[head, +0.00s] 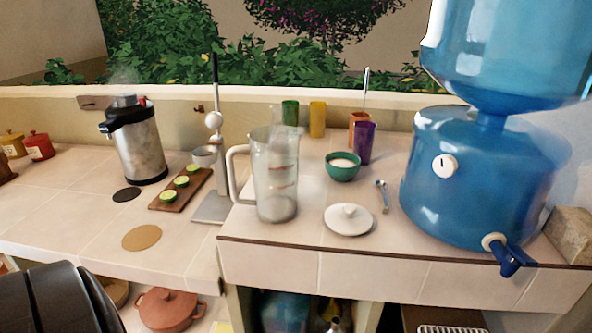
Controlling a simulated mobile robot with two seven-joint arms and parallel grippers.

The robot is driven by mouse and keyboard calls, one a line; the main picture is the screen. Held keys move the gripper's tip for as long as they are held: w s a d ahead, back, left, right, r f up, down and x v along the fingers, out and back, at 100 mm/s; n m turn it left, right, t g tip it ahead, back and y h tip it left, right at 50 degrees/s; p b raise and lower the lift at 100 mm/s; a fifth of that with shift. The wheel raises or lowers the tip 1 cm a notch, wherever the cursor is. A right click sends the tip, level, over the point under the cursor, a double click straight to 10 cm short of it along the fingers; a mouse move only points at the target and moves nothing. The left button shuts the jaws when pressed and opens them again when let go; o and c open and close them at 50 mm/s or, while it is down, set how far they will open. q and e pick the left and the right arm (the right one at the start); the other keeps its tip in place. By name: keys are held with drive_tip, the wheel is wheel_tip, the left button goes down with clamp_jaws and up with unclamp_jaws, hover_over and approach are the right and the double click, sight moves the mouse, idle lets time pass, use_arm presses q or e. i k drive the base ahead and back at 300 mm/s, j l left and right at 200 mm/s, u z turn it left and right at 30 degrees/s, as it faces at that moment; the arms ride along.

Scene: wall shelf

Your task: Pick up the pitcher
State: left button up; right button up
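The pitcher (275,178) is tall, clear and upright, with a white handle on its left side and reddish marks on its wall. It stands near the front left edge of the raised tiled counter (303,226). It looks empty or nearly so. Neither gripper shows in the head view. A dark rounded part, likely mine, fills the bottom left corner, well apart from the pitcher.
A citrus press (216,150) stands just left of the pitcher. A white lid (349,219), a spoon (383,196) and a green bowl (342,167) lie to its right. Colored cups (317,119) stand behind. A blue water dispenser (470,185) blocks the right side.

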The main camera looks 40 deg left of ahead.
sight(274, 150)
drive_tip(key=u, duration=1.55)
